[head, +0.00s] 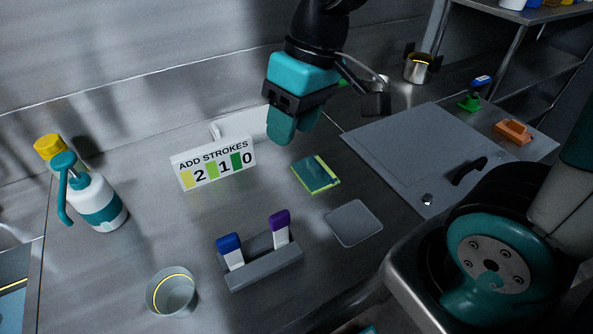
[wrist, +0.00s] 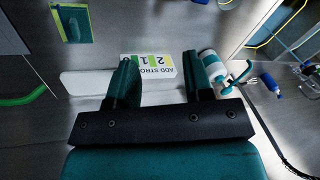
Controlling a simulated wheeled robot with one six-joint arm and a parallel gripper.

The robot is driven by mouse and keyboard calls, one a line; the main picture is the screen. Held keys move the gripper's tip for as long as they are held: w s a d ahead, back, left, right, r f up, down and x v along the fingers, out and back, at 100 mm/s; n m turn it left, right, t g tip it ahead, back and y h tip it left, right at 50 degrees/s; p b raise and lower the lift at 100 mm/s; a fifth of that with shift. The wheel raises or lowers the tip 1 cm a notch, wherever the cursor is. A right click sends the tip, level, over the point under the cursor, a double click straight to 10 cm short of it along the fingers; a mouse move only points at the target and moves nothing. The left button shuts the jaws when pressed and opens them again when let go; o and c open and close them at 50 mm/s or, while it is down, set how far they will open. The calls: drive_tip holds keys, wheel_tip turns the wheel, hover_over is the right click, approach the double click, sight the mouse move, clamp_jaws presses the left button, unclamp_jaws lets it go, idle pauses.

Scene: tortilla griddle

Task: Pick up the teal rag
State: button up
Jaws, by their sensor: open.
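The teal rag (head: 316,174) lies flat on the steel counter, a small square with yellow-green edges, right of the number sign. It also shows in the upper left corner of the wrist view (wrist: 72,22). My gripper (head: 285,128) hangs above the counter, up and to the left of the rag in the head view. Its two fingers (wrist: 160,62) stand apart with nothing between them in the wrist view. The gripper does not touch the rag.
The "ADD STROKES" sign (head: 214,162) stands left of the rag. A grey holder with blue and purple tools (head: 262,265) and a grey square pad (head: 354,223) are in front. A lidded plate (head: 415,150) lies right. A pump bottle (head: 97,203) and a cup (head: 172,292) stand left.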

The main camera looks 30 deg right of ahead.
drive_tip(key=w+d+f+m+h, duration=0.25)
drive_tip(key=w+d+f, duration=0.3)
drive_tip(key=w, duration=0.35)
drive_tip(key=m+p, duration=0.2)
hover_over(312, 161)
drive_tip(key=shift+h, duration=0.25)
wheel_tip(312, 161, down, 16)
drive_tip(key=shift+a+r, duration=0.1)
drive_tip(key=shift+f+p, duration=1.2)
drive_tip(key=shift+f, duration=1.7)
clamp_jaws()
